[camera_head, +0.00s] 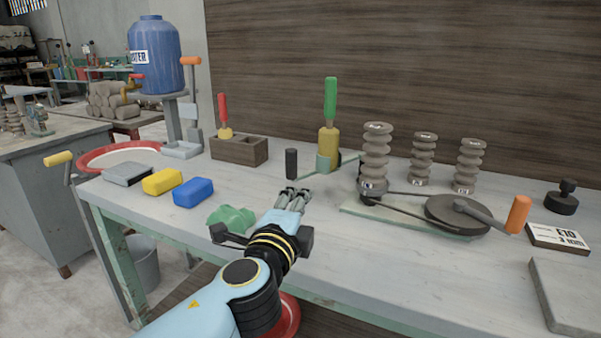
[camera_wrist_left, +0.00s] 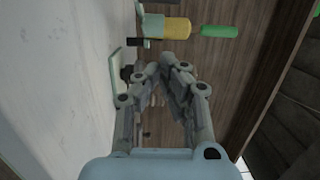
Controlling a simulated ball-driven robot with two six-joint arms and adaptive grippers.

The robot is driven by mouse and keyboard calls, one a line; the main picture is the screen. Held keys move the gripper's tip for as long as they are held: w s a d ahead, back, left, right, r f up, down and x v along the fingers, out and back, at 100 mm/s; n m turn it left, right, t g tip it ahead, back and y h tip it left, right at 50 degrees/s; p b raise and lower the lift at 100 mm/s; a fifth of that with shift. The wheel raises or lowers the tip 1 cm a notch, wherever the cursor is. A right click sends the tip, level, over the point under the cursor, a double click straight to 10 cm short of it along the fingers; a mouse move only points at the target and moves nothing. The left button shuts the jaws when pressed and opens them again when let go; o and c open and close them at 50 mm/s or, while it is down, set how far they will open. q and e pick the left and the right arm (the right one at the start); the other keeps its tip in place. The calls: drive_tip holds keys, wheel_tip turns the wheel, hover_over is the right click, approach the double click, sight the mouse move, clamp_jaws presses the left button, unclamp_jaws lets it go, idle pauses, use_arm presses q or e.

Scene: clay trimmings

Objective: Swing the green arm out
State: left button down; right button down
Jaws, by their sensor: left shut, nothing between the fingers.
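A thin pale green arm (camera_head: 343,164) runs low over the back of the bench, beside the foot of a ribbed grey insulator stack. A black upright knob (camera_head: 291,163) stands at its left end. A green block (camera_head: 323,163) sits by the arm, below a tool with a yellow collar and green handle (camera_head: 330,98). That tool also shows at the top of the left wrist view (camera_wrist_left: 220,31). My left gripper (camera_head: 293,194) is shut and empty, in front of the knob and apart from it in the picture. It fills the middle of the left wrist view (camera_wrist_left: 166,72). My right gripper is not seen.
A green lobed piece (camera_head: 232,218) lies left of my left wrist. Blue (camera_head: 193,192) and yellow (camera_head: 162,181) blocks lie further left. A wooden box (camera_head: 239,149) stands behind. A dark disc with an orange-handled crank (camera_head: 517,214) is at right. A wood-grain panel (camera_head: 400,60) closes the back.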

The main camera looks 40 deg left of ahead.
use_arm(q)
drive_tip(key=s+a+p+x, duration=0.1)
drive_tip(key=a+p+x, duration=0.1)
drive_tip(key=x, duration=1)
drive_tip(key=shift+s+a, duration=0.2)
drive_tip(key=a+m+h+b, duration=0.1)
drive_tip(key=a+b, duration=0.1)
drive_tip(key=a+m+t+h+b, duration=0.1)
drive_tip(key=a+h+b, duration=0.1)
drive_tip(key=a, duration=0.1)
drive_tip(key=w+a+m+h+b, duration=0.1)
drive_tip(key=a+b, duration=0.1)
drive_tip(key=shift+w+a+f+t+b, duration=0.1)
drive_tip(key=shift+a+f+t+b, duration=0.2)
drive_tip(key=shift+f+t, duration=0.1)
drive_tip(key=a, duration=0.1)
drive_tip(key=w+a+b, duration=0.1)
drive_tip(key=a, duration=0.1)
drive_tip(key=w+a+r+b, duration=0.1)
drive_tip(key=shift+a, duration=0.3)
